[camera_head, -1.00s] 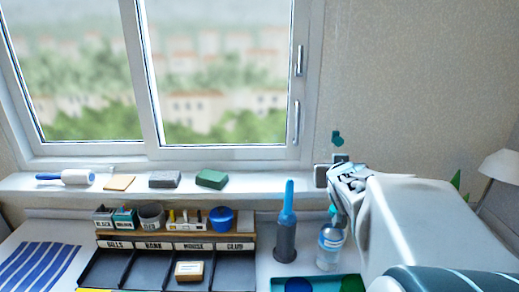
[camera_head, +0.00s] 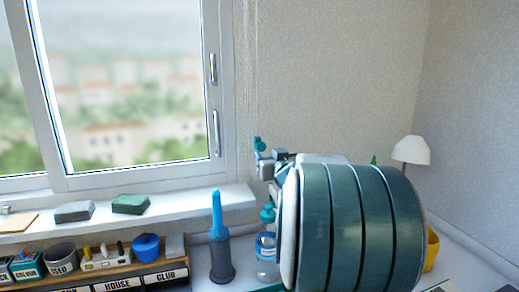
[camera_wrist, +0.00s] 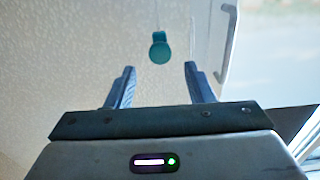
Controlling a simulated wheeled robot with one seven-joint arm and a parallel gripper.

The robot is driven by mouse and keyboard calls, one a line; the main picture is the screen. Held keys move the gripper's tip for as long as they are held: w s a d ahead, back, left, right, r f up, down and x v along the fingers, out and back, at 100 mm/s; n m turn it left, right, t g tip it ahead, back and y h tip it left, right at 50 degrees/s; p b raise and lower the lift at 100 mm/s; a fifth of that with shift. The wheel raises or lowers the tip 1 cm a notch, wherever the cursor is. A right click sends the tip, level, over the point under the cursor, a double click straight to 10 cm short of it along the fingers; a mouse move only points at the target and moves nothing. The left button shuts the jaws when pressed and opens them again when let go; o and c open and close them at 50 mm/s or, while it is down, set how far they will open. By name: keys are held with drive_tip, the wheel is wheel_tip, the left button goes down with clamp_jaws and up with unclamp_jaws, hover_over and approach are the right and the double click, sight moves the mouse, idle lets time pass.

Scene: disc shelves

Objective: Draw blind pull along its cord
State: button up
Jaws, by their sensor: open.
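The blind pull is a small teal knob (camera_head: 259,143) that hangs on a thin pale cord (camera_head: 252,70) against the wall, right of the window. In the wrist view the pull (camera_wrist: 159,47) hangs just beyond the two fingertips and about centred between them. My gripper (camera_wrist: 159,70) is open, with nothing between its fingers. In the head view my gripper (camera_head: 266,165) shows just below the pull, and my arm hides part of it. I cannot tell whether it touches the pull.
The window frame and handle (camera_head: 216,133) are left of the cord. On the desk below stand a blue-topped bottle (camera_head: 220,245) and a clear bottle (camera_head: 266,250). Sponges (camera_head: 131,204) lie on the sill. A white lamp (camera_head: 411,150) stands at the right.

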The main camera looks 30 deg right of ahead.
sight(262, 148)
drive_tip(key=x, duration=0.7)
drive_tip(key=shift+w+d, duration=0.1)
drive_tip(key=shift+w, duration=0.2)
